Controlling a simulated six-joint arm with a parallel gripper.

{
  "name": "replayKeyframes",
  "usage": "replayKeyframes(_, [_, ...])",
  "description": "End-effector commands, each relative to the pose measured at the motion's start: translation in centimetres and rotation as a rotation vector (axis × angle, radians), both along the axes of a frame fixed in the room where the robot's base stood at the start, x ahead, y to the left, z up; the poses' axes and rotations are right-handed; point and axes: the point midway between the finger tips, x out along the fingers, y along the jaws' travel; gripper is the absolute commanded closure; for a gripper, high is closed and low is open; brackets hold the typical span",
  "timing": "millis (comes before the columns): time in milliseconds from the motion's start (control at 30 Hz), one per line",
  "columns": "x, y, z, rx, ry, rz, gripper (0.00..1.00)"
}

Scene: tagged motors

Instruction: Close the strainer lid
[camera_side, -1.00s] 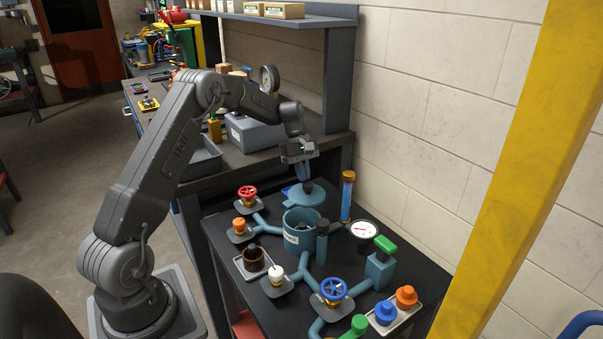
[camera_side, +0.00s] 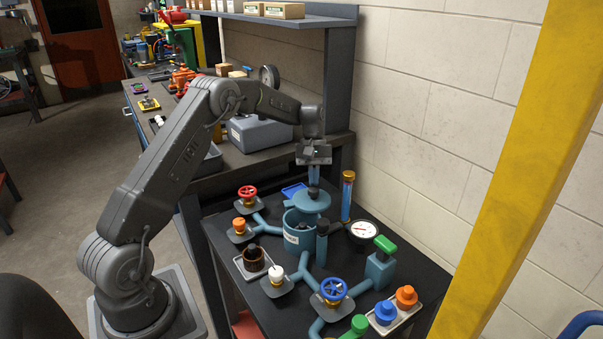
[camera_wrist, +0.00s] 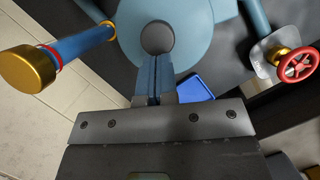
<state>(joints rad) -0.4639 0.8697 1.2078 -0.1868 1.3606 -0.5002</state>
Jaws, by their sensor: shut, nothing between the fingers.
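The strainer body (camera_side: 299,232) is a blue-grey open cylinder with a pale label, standing on the dark table. Its lid (camera_side: 312,203) is a round blue-grey disc with a dark knob, beside and behind the body's mouth, which is uncovered at the front. In the wrist view the lid (camera_wrist: 190,30) lies just beyond the fingertips, its dark round knob (camera_wrist: 157,37) right at them. My gripper (camera_side: 313,185) points down above the lid with its fingers shut and empty. The fingertips (camera_wrist: 155,60) are at or very near the knob; contact cannot be told.
A gold-capped blue tube (camera_side: 347,195) stands close to the right of the lid. A pressure gauge (camera_side: 363,230), a red handwheel (camera_side: 247,191) and a blue handwheel (camera_side: 333,289) surround the strainer. A blue tray (camera_side: 292,190) lies behind the lid. The wall is at the right.

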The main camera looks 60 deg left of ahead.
Motion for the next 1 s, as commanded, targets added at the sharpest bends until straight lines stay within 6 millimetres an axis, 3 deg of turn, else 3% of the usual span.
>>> replayKeyframes(300, [-0.3, -2.6, -0.1, -0.001, 0.004, -0.283, 1.00])
replayKeyframes(700, [-1.7, -5.5, -0.1, -0.001, 0.003, -0.312, 1.00])
replayKeyframes(1000, [-3.2, -7.1, -0.2, -0.001, 0.002, -0.685, 1.00])
